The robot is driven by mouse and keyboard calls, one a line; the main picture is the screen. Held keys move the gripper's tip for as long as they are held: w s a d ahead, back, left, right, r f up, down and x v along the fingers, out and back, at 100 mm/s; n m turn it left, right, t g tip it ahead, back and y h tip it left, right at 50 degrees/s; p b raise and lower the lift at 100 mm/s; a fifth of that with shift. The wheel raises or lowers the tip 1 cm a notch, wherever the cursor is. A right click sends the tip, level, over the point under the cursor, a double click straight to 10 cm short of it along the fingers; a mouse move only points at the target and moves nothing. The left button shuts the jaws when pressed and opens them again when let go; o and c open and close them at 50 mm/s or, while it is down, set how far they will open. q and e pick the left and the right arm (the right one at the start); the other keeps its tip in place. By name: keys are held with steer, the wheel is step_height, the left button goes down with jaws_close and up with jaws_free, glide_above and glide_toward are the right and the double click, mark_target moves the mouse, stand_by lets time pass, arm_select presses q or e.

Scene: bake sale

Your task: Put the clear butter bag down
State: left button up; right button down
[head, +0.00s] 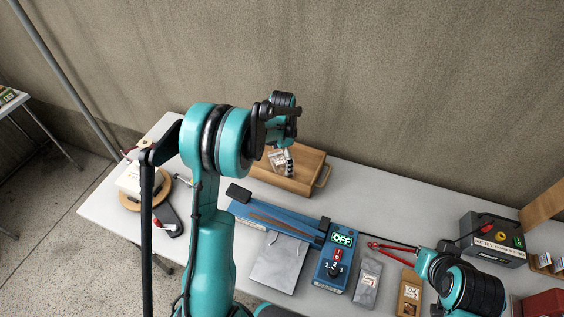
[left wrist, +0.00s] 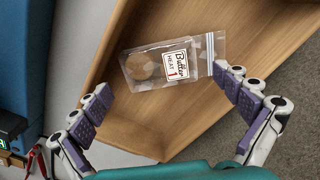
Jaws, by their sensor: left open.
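The clear butter bag (head: 279,161) lies in the wooden tray (head: 275,181) at the back of the table.
A blue sealer (head: 280,222) with an OFF display stands in front of the tray. Grey (head: 366,280) and brown (head: 409,293) packets lie to its right, near red-handled tongs (head: 392,250). A dark box (head: 492,240) stands at the right. The table right of the tray is clear.

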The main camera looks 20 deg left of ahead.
mark_target(282, 166)
arm_select(q)
step_height(282, 166, up, 9)
steer(key=p, duration=0.2)
steer(key=s+d+r+n+t, duration=0.4)
steer(key=s+d+r, duration=0.2)
steer(key=s+r, duration=0.5)
steer(key=s+d+f+n+t, duration=0.1)
steer(key=s+d+n, duration=0.1)
steer(key=s, duration=0.4)
steer(key=s+d+f+n+t, duration=0.1)
steer(key=s+d+n+t, duration=0.1)
steer(key=s, duration=0.4)
steer(key=shift+s+n, duration=0.3)
steer(key=shift+n, duration=0.2)
steer(key=shift+f, duration=0.1)
steer(key=shift+f+b, duration=1)
steer(key=shift+f, duration=0.05)
